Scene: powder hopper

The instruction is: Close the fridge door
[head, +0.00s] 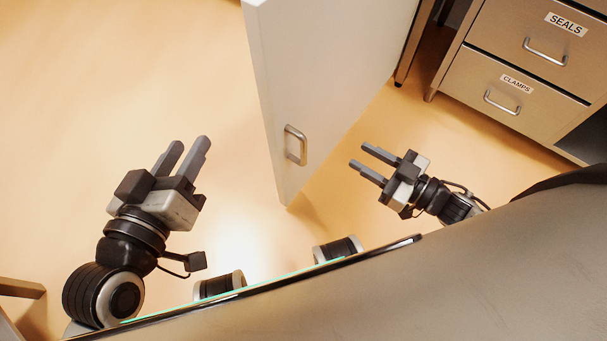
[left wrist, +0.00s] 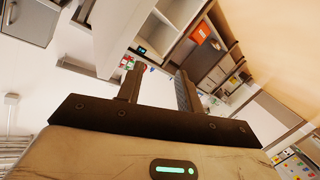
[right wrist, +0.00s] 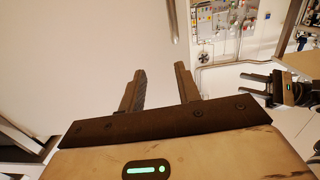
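The fridge door (head: 330,80) is a tall pale panel standing open in the head view, with a metal loop handle (head: 295,145) near its free edge. My left gripper (head: 189,145) is left of the door, open and empty, apart from the handle. My right gripper (head: 360,156) is right of the door, open and empty, fingers pointing toward the panel without touching it. In the right wrist view a large pale surface, seemingly the door (right wrist: 90,50), fills the left, and my left gripper (right wrist: 262,80) shows at the right. The fridge body cannot be made out in the head view.
A metal drawer cabinet (head: 515,75) labelled SEALS and CLAMPS stands at the upper right. Clear floor (head: 110,80) lies left of the door. The left wrist view shows shelving with an orange item (left wrist: 201,30). A wooden piece (head: 22,288) is at the lower left.

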